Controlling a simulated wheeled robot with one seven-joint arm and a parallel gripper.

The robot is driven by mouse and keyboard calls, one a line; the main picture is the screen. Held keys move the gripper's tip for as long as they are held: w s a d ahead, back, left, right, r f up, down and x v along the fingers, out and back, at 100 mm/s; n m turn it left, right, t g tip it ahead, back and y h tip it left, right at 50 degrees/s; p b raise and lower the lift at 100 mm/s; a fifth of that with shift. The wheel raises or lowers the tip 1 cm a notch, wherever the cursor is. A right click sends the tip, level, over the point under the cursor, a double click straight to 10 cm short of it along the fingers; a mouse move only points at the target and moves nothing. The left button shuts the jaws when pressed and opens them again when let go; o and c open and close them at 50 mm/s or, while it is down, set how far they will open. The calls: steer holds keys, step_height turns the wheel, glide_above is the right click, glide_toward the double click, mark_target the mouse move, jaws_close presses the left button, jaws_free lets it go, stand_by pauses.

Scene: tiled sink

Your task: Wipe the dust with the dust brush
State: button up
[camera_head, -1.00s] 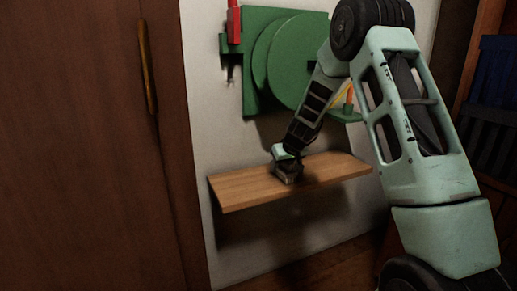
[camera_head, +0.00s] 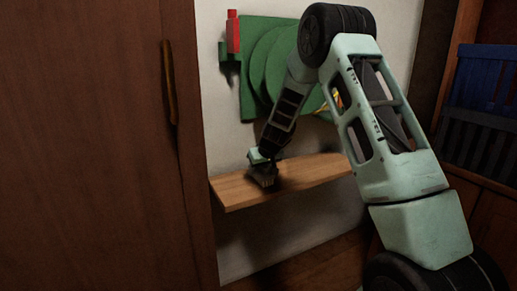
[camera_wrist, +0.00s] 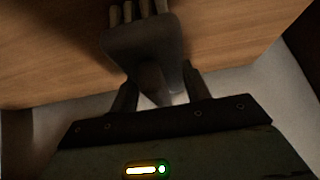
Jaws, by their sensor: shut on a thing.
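The dust brush (camera_wrist: 145,45) is dark grey with pale bristle tufts at its far end. My gripper (camera_wrist: 158,90) is shut on its handle, with a dark finger on each side. The bristles lie over the wooden shelf (camera_wrist: 225,30) in the wrist view; whether they touch it I cannot tell. In the head view my gripper (camera_head: 264,166) is low at the left part of the wooden shelf (camera_head: 315,172), with the brush (camera_head: 264,177) dark and small beneath it. No dust is clearly visible; a dark patch around the brush looks like shadow.
A green panel with round discs (camera_head: 275,65) hangs on the wall above the shelf, with a red object (camera_head: 233,32) at its upper left. A brown wooden door (camera_head: 90,140) stands close at left. Blue and dark crates (camera_head: 490,80) are at right. The shelf's right part looks clear.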

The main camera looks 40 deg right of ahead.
step_height(320, 180, up, 2)
steer(key=shift+r+p, duration=0.25)
steer(key=shift+p, duration=0.05)
step_height(320, 180, up, 5)
steer(key=p, duration=0.4)
